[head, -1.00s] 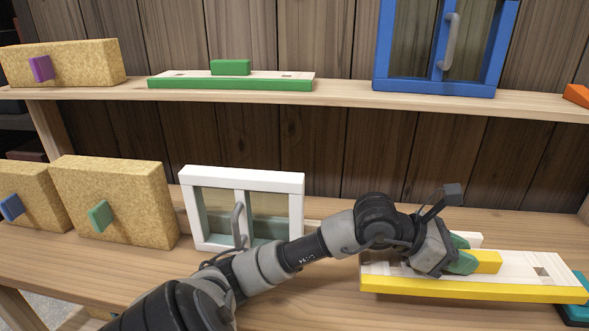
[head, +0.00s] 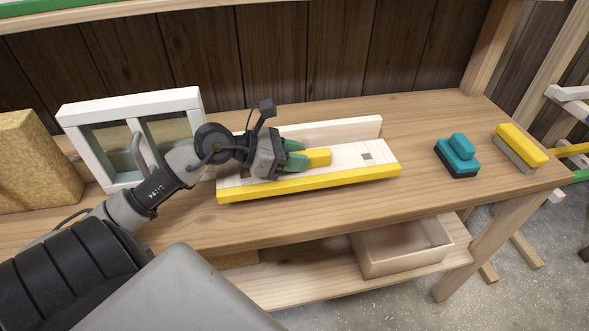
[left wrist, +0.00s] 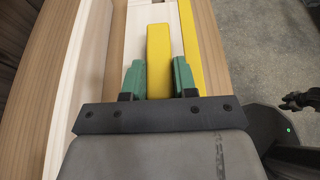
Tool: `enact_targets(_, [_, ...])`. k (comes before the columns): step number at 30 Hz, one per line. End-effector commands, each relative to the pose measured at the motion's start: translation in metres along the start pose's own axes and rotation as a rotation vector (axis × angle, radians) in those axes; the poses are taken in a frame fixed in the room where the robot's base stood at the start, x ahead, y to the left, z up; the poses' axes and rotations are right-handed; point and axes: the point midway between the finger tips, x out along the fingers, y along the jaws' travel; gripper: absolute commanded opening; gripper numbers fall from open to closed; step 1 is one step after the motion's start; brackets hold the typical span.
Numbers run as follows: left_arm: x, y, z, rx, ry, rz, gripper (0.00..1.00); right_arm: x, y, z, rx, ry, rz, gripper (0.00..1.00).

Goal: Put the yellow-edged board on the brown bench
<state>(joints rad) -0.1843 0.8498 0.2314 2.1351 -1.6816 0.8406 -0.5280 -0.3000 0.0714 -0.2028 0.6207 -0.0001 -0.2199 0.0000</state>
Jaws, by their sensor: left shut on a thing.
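The yellow-edged board (head: 330,184) is a pale wooden plank with a yellow front edge and a yellow block handle (head: 318,157) on top. It lies level at the wooden shelf top in the head view; I cannot tell if it touches the surface. My left gripper (head: 296,158) is shut on the yellow handle, with a green pad on each side. In the left wrist view the handle (left wrist: 158,55) sits between the pads. A light brown wooden workbench (head: 430,205) is under the board; no other bench is clear.
A pale strip (head: 340,130) stands behind the board. A white-framed window (head: 130,105) and a cork block (head: 35,160) stand left. A teal-handled block (head: 457,154) and a yellow-topped brush-like block (head: 520,146) are right. A wooden box (head: 400,248) sits on the lower shelf.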

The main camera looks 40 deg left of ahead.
Motion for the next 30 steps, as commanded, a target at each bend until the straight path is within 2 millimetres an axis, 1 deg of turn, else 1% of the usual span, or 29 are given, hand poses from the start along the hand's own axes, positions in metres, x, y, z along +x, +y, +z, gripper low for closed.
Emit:
enact_targets(3, [-0.001, 0.001, -0.006, -0.002, -0.003, 0.000, 0.00, -0.001, 0.003, 0.001, -0.001, -0.001, 0.003, 0.43])
enact_targets(9, [0.010, 0.001, -0.032, -0.004, -0.003, 0.001, 0.00, -0.002, 0.007, 0.002, -0.002, -0.002, 0.009, 0.43])
enact_targets(11, [0.012, 0.001, -0.037, -0.002, -0.003, 0.001, 0.00, -0.003, 0.008, 0.002, -0.002, -0.003, 0.010, 0.43])
enact_targets(19, [0.013, 0.001, -0.039, 0.001, -0.003, 0.001, 0.00, -0.002, 0.009, 0.002, 0.000, -0.003, 0.011, 0.43])
enact_targets(23, [0.015, 0.001, -0.043, 0.001, -0.003, 0.001, 0.00, 0.002, 0.009, 0.002, 0.000, -0.003, 0.011, 0.43])
enact_targets(24, [0.015, 0.001, -0.042, 0.000, 0.000, 0.000, 0.34, 0.000, 0.009, 0.002, 0.000, -0.003, 0.011, 0.43])
enact_targets(28, [0.015, 0.001, -0.042, 0.000, 0.000, 0.000, 0.53, 0.000, 0.009, 0.002, 0.000, -0.003, 0.011, 0.43])
enact_targets(30, [0.015, 0.001, -0.042, 0.000, 0.000, 0.000, 0.53, 0.000, 0.009, 0.002, 0.000, -0.003, 0.011, 0.43])
